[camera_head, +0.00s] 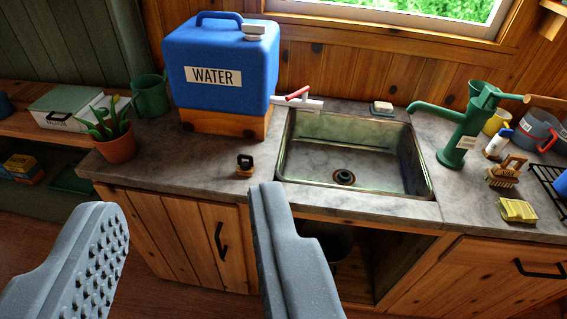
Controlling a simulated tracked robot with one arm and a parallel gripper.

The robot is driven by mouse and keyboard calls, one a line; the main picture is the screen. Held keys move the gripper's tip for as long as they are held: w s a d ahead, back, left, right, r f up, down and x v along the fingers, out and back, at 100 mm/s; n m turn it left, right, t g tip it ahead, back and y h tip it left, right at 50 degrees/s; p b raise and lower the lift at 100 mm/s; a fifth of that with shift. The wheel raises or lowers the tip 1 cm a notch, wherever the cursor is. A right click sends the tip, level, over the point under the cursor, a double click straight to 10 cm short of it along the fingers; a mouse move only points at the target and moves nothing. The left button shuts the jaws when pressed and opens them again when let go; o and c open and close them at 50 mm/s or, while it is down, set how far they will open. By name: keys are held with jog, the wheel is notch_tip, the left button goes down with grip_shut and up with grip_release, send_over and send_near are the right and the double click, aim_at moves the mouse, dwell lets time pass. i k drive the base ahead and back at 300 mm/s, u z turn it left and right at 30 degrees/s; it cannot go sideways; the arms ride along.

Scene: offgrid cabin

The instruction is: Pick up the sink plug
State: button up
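A small piece with a black loop handle on a tan base (245,165) stands on the counter left of the sink; it looks like the sink plug, but I cannot tell for sure. The sink (400,183) is a metal basin with a round dark drain (344,177) in its floor. I cannot tell whether the drain's dark middle is an opening or a stopper. My gripper (188,205) is open and empty, its two grey fingers wide apart in the foreground, in front of the counter. The tan-based piece appears beyond the right fingertip, apart from it.
A blue water container (220,75) stands behind the piece on a wooden block, its red-handled tap (298,97) reaching toward the sink. A potted plant (116,148) is at left. A green hand pump (464,135), brush (506,172) and yellow sponge (517,210) are at right.

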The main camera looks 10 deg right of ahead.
aim_at(246, 165)
jog(key=z, duration=0.15)
jog(key=i, duration=1)
jog(key=u, duration=0.1)
